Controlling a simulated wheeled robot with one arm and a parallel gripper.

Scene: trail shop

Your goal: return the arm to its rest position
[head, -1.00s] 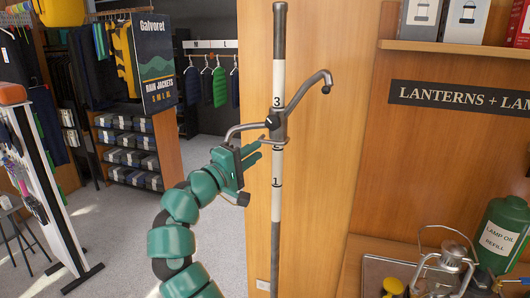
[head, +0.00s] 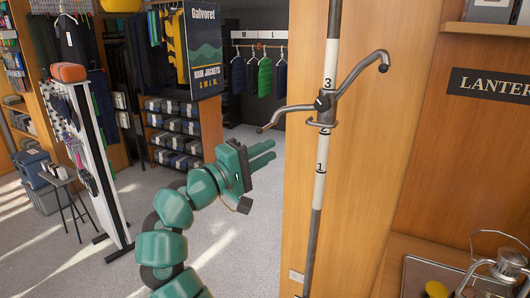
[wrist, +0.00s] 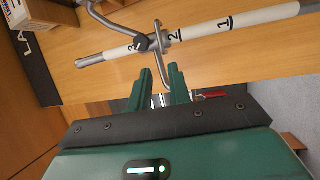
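My arm reaches up from the bottom of the head view. My green gripper (head: 264,155) points right, its two fingers apart with nothing between them. It is left of a numbered black-and-white pole (head: 320,180) and apart from it in the head view. A grey bracket with curved hook arms (head: 326,104) sits on the pole near the number 3. In the wrist view the open fingers (wrist: 161,82) show side by side below the pole (wrist: 226,27), and a bent bracket arm (wrist: 162,65) appears just beyond their tips.
A wooden wall panel (head: 350,225) stands behind the pole. A counter with a metal lantern (head: 503,268) is at the lower right. A white display stand (head: 100,165) and a small stool (head: 62,185) are at the left. Grey carpet (head: 235,245) is open between them.

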